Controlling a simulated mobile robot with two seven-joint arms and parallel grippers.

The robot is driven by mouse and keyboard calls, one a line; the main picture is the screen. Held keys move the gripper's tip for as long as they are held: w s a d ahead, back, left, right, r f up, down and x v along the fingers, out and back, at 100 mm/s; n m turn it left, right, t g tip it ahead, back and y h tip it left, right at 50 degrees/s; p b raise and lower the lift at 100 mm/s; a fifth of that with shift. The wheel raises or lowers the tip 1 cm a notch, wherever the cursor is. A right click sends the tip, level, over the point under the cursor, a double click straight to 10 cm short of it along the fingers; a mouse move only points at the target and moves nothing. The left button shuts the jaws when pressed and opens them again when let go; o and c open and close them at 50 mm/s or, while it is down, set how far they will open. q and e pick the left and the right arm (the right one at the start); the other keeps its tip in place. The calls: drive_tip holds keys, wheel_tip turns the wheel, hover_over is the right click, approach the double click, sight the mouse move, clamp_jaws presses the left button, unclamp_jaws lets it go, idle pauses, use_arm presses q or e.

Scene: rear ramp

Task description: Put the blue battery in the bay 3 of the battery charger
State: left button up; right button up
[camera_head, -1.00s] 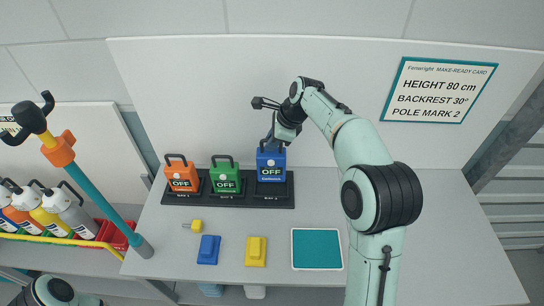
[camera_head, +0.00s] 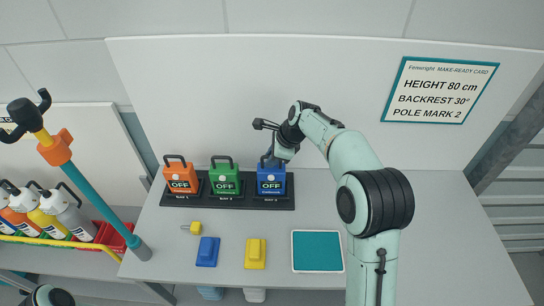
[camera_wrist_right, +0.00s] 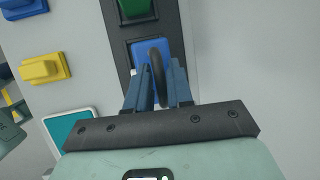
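The blue battery (camera_head: 271,181) stands upright in the rightmost bay of the black battery charger (camera_head: 240,203), beside the green battery (camera_head: 225,181). Its label reads OFF. My right gripper (camera_head: 269,158) is over its top, pointing down. In the right wrist view the fingers (camera_wrist_right: 157,88) sit closely on both sides of the black handle (camera_wrist_right: 156,68), shut on it. The blue battery body (camera_wrist_right: 147,49) shows beyond the fingers. My left gripper is out of view; only part of my left arm shows at the bottom left.
An orange battery (camera_head: 180,181) fills the leftmost bay. Blue (camera_head: 208,251) and yellow (camera_head: 255,253) blocks, a small yellow piece (camera_head: 195,228) and a teal pad (camera_head: 317,251) lie in front. A teal pole (camera_head: 95,195) stands left. The table's right side is clear.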

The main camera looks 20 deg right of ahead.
drive_tip(key=shift+o, duration=1.1)
drive_tip(key=shift+s, duration=0.1)
drive_tip(key=shift+r, duration=0.25)
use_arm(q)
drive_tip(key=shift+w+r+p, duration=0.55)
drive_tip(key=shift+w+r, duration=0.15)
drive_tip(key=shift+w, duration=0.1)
use_arm(e)
drive_tip(key=v, duration=1.1)
drive_tip(key=shift+d+r, duration=0.2)
drive_tip(key=shift+r, duration=0.1)
drive_tip(key=shift+s, duration=0.15)
